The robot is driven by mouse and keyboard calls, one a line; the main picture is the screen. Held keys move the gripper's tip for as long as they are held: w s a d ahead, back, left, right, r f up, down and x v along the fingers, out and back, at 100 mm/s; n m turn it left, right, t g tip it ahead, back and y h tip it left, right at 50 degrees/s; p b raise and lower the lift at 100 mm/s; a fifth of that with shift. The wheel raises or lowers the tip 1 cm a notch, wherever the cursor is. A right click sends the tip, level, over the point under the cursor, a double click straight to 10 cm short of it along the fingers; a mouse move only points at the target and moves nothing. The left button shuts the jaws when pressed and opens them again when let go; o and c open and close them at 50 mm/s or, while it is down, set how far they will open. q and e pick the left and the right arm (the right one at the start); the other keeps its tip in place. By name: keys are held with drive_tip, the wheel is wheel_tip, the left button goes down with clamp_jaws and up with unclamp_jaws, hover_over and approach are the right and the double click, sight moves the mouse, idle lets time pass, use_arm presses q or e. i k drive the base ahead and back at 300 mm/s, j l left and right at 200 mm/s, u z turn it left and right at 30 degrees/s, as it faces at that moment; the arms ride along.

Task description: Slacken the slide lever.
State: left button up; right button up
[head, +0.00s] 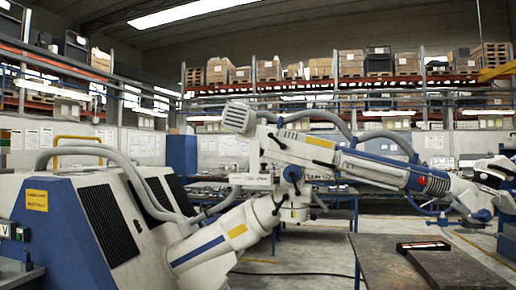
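I cannot make out a slide lever or a microscope in the head view. A large white and blue jointed machine arm (345,160) reaches from a slanted base at the left across to the right. Its far end (485,195) carries a dark fitting near the right edge, too small to read in detail. Neither of my grippers can be made out, so I cannot tell where they are relative to any lever.
A white and blue cabinet (60,215) with dark vents stands at the left. A brown tabletop (385,262) at the lower right bears a small dark flat item (425,245). Shelves of boxes (350,62) line the back. Grey floor shows between.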

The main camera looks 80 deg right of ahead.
sight(270, 134)
drive_tip(key=z, duration=2.8)
drive_tip(key=i+u, duration=0.1)
drive_tip(key=i, duration=0.15)
drive_tip(key=l, duration=0.05)
